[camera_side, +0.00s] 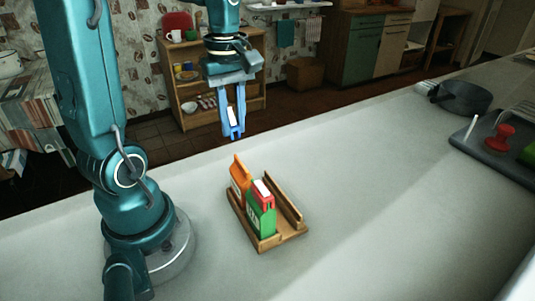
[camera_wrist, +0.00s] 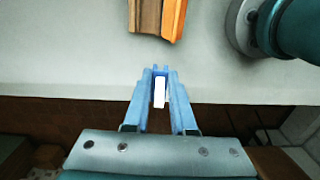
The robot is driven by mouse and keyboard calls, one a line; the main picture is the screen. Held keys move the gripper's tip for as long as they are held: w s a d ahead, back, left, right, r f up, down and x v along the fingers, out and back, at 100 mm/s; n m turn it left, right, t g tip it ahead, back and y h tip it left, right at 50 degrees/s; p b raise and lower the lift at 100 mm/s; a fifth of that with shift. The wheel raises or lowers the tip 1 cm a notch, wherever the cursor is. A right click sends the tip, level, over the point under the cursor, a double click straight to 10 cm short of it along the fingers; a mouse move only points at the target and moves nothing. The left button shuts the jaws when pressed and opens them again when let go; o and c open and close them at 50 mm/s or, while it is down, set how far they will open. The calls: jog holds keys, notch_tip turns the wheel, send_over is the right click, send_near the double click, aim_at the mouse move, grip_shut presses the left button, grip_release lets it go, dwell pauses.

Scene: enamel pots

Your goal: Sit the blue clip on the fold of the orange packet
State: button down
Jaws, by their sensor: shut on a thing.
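My gripper (camera_side: 232,130) hangs in the air above and behind the wooden rack, shut on the blue clip (camera_side: 238,131). In the wrist view, my gripper (camera_wrist: 161,72) has a white piece between its blue fingers. The fingers are close in colour to the clip and partly hide it. The orange packet (camera_side: 240,173) stands upright in the rack, its top fold clear. It also shows at the top of the wrist view (camera_wrist: 173,22), apart from the fingertips.
A green packet (camera_side: 261,218) with a red and white clip (camera_side: 263,191) stands in the wooden rack (camera_side: 268,244) in front of the orange one. A dark pan (camera_side: 462,97) and a grey tray (camera_side: 478,152) with a red knobbed item (camera_side: 499,136) lie at right. The counter between is clear.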

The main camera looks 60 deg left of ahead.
jog(key=shift+s+a+r, duration=0.35)
jog(key=shift+a+r, duration=0.15)
jog(key=shift+a, duration=0.25)
notch_tip(320, 180, up, 3)
send_over(244, 167)
jog(key=shift+a+f+n, duration=0.2)
jog(key=shift+a+n, duration=0.1)
jog(key=shift+a, duration=0.15)
jog(key=shift+d, duration=0.45)
jog(key=shift+f, duration=2.15)
jog(key=shift+f, duration=1.2)
